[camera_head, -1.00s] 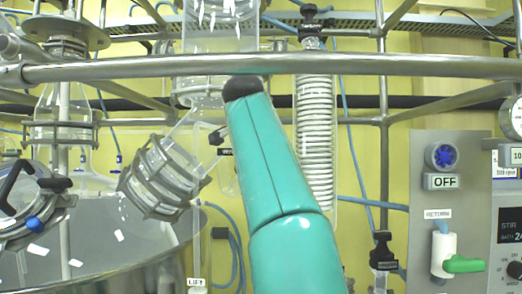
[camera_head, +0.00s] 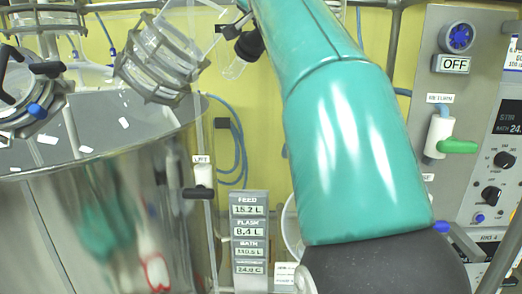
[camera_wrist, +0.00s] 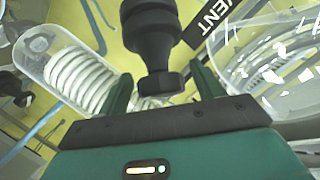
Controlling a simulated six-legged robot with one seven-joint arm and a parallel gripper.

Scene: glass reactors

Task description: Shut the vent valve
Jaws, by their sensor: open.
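In the wrist view a black ribbed knob (camera_wrist: 152,38) with a hexagonal end stands beside a black label reading VENT (camera_wrist: 213,20). My gripper (camera_wrist: 162,76) is open. Its two green fingers stand on either side of the knob's lower end, with a visible gap on each side. I cannot tell how deep the knob sits between them. In the head view a black fitting (camera_head: 250,45) shows at the left edge of my teal arm; it may be the same valve. My gripper is not visible there.
A coiled glass condenser (camera_wrist: 80,75) and clear glassware (camera_wrist: 275,60) flank the knob in the wrist view. In the head view a clamped glass flange (camera_head: 160,60) and steel vessel (camera_head: 110,195) stand left. The control panel (camera_head: 425,85) with a green-handled valve (camera_head: 457,146) is right.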

